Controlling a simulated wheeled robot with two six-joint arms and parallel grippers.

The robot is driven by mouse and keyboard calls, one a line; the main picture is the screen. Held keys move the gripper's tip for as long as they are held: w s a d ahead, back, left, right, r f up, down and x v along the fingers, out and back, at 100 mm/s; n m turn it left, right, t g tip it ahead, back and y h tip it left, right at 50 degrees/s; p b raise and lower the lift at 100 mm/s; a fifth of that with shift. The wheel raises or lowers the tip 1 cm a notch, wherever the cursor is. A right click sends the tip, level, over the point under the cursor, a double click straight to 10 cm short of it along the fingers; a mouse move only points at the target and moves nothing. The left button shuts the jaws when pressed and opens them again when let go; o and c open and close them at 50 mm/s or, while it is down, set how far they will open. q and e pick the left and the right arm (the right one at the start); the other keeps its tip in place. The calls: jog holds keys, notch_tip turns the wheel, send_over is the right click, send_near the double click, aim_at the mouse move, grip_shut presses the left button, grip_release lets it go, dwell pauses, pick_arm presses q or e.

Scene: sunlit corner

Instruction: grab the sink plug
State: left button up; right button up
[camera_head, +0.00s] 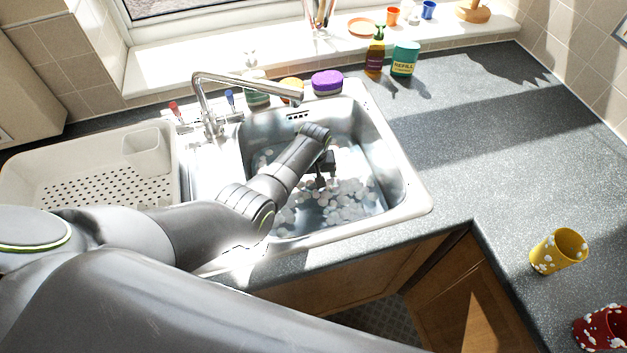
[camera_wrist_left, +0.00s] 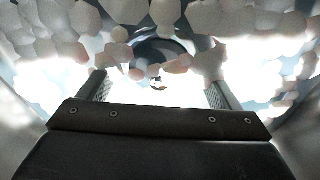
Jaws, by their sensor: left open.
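My left gripper (camera_head: 325,181) reaches down into the metal sink basin (camera_head: 375,125), close above the foamy water. In the left wrist view, its two fingers (camera_wrist_left: 158,90) are apart with nothing clamped between them. Ahead of the fingers is a dark rounded thing (camera_wrist_left: 165,46), likely the sink plug, partly covered by white suds. A small shiny bit shows below it, between the fingertips; I cannot tell if it belongs to the plug. In the head view the plug is not distinguishable beneath the suds and my arm. My right gripper is not in view.
The tap (camera_head: 240,82) arches over the basin's back left. A white drying tray (camera_head: 95,180) stands at left. A purple sponge (camera_head: 327,82), a green bottle (camera_head: 404,60) and a brown bottle (camera_head: 375,58) stand behind. A yellow cup (camera_head: 557,252) and red cup (camera_head: 603,328) stand on the right counter.

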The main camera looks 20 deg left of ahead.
pick_arm(q)
jog(key=shift+c, duration=0.4)
jog(key=shift+c, duration=1.1)
jog(key=c, duration=0.8)
jog(key=shift+r, duration=0.15)
